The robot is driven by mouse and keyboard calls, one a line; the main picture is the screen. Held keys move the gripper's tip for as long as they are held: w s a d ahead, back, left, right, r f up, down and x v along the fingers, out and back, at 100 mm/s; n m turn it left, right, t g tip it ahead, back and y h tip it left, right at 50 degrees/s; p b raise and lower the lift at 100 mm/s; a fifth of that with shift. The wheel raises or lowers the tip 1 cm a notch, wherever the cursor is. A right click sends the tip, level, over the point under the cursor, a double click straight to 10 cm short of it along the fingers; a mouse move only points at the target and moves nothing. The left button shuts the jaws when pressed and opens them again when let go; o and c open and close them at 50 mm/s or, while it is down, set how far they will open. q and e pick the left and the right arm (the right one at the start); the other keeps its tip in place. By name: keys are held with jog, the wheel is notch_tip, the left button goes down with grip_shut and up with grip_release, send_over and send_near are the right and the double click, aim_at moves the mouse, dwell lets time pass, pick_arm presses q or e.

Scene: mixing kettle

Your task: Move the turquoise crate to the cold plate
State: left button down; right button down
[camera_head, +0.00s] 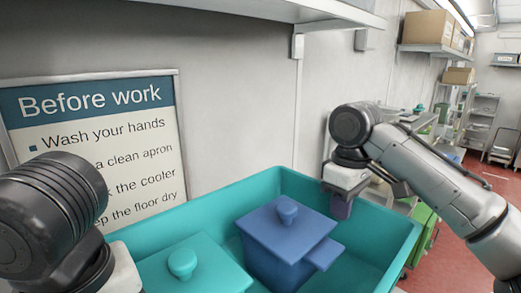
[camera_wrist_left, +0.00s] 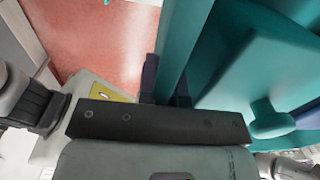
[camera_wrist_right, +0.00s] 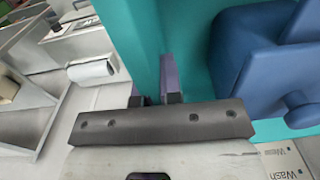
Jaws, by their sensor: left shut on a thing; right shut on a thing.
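The turquoise crate (camera_head: 382,247) is in front of me in the head view, with a blue lidded pot (camera_head: 285,238) and a turquoise lidded pot (camera_head: 195,268) inside it. My right gripper (camera_head: 339,207) is shut on the crate's right wall. In the right wrist view its fingers (camera_wrist_right: 157,97) straddle the turquoise wall (camera_wrist_right: 138,40). In the left wrist view my left gripper (camera_wrist_left: 165,98) is shut on the crate's opposite wall (camera_wrist_left: 182,45). In the head view the left fingers are hidden. The cold plate cannot be made out.
A grey wall with a "Before work" sign (camera_head: 92,135) stands behind the crate. A shelf (camera_head: 325,14) hangs above. Racks (camera_head: 458,110) and a cardboard box (camera_head: 428,27) on a shelf are at the right.

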pick_arm(q)
jog(key=shift+s+r, duration=0.2)
jog(key=shift+r, duration=0.15)
pick_arm(e)
jog(key=shift+s+d+r, duration=0.15)
jog(key=shift+r, duration=0.2)
